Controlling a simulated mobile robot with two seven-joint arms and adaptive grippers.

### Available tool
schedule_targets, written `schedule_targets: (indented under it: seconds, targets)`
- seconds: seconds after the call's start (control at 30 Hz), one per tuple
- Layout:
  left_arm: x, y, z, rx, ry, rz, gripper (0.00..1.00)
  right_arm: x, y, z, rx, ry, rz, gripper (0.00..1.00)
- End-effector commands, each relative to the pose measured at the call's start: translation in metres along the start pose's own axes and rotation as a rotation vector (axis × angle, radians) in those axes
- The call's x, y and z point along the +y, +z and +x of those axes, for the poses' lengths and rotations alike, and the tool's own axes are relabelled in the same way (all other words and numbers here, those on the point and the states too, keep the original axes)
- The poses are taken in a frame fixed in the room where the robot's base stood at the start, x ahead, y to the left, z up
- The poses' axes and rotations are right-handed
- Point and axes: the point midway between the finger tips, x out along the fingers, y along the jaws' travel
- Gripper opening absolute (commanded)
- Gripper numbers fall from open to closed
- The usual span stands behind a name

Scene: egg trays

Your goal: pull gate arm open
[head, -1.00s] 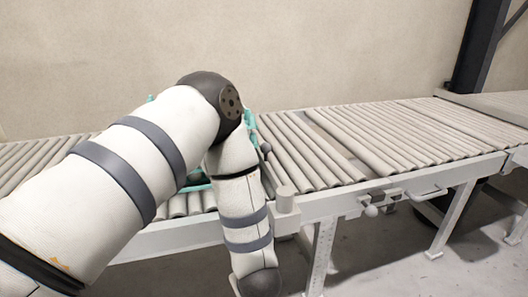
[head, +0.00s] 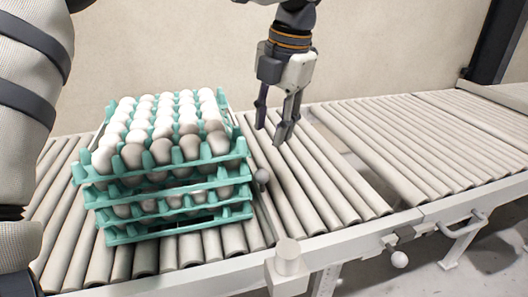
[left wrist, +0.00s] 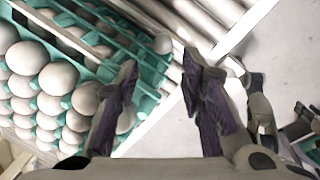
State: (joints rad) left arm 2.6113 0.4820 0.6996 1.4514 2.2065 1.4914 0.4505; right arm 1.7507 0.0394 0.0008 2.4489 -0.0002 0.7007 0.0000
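My left gripper (head: 273,122) hangs in from the top in the head view, fingers pointing down over the rollers, right of the egg stack. Its two fingers are apart with nothing between them; they also show apart in the left wrist view (left wrist: 158,95). A small grey ball knob (head: 262,176) stands by the stack's right side, below the gripper and apart from it. A pale round post (head: 287,256) rises from the front rail nearer me. I cannot clearly make out the gate arm's bar. My right gripper is not in view.
Stacked teal egg trays (head: 175,190) full of white eggs stand left of the knob on the roller conveyor (head: 320,185). Rollers farther right are clear.

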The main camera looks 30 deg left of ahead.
Motion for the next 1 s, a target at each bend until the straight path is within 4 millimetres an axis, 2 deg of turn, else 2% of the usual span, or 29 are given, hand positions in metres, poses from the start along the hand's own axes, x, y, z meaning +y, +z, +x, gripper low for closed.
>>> schedule_targets:
  seconds: [0.07, 0.17, 0.4, 0.6, 0.93, 0.97, 1.0]
  targets:
    - [-0.001, 0.0, 0.002, -0.001, -0.002, 0.0, 0.36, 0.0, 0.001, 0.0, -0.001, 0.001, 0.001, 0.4]
    - [-0.001, -0.001, 0.018, 0.002, -0.002, 0.002, 0.36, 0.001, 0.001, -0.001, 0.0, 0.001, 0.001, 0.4]
    - [0.0, -0.001, 0.08, 0.004, -0.001, 0.001, 0.36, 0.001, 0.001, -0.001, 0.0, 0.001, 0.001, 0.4]
    - [0.0, -0.001, 0.114, 0.001, 0.0, 0.0, 0.36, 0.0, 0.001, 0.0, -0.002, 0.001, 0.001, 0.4]
    - [0.0, 0.0, 0.12, -0.003, 0.0, 0.0, 0.36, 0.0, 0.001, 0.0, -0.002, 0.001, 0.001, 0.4]
    - [0.0, 0.0, 0.12, -0.003, 0.0, 0.0, 0.31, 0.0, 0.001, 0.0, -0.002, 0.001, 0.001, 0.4]
    - [0.0, 0.0, 0.12, -0.003, 0.0, 0.0, 0.22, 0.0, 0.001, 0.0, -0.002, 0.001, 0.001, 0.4]
